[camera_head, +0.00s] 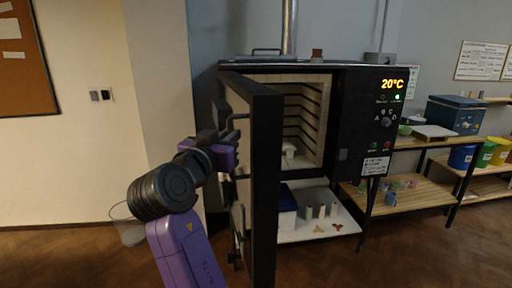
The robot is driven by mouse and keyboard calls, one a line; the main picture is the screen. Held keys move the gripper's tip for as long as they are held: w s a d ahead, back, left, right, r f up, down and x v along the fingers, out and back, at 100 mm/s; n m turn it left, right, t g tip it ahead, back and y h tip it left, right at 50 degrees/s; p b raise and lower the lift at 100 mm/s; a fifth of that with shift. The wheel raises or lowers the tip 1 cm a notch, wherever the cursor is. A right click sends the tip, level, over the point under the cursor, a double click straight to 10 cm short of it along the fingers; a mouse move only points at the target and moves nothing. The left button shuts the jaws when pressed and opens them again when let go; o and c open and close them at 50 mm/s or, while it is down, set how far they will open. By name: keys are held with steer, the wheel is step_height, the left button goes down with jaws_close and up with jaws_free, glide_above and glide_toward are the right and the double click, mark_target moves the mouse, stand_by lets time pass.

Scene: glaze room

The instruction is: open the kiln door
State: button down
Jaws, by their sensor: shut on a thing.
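The kiln (278,68) stands against the wall in the middle of the view. Its dark-edged door (266,185) is swung open toward me, hinged at the left, and seen nearly edge-on. The brick-lined chamber (305,110) shows to its right. My gripper (236,150) is at the door's left-hand face, at the dark handle (236,121). It is shut on the handle, though the door and my wrist partly hide the contact.
A control panel (386,115) on the kiln's right reads 20°C. A low shelf (318,228) under the kiln holds several posts. Wooden shelving (425,190) with pots and buckets stands at the right. The floor at left is mostly clear.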

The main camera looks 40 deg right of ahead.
steer(key=shift+m+g+h, duration=0.4)
steer(key=shift+m+g, duration=0.3)
steer(key=shift+g, duration=0.2)
steer(key=shift+w+a+b, duration=0.6)
steer(key=shift+w+a, duration=0.25)
steer(key=shift+a, duration=0.3)
steer(key=shift+w+a+b, duration=0.6)
steer(key=shift+w+a, duration=0.2)
steer(key=shift+a, duration=0.35)
steer(key=c, duration=1.5)
jaws_free()
steer(key=shift+d, duration=0.1)
steer(key=shift+b+v, duration=0.65)
steer(key=shift+v, duration=3.3)
steer(key=shift+w, duration=0.1)
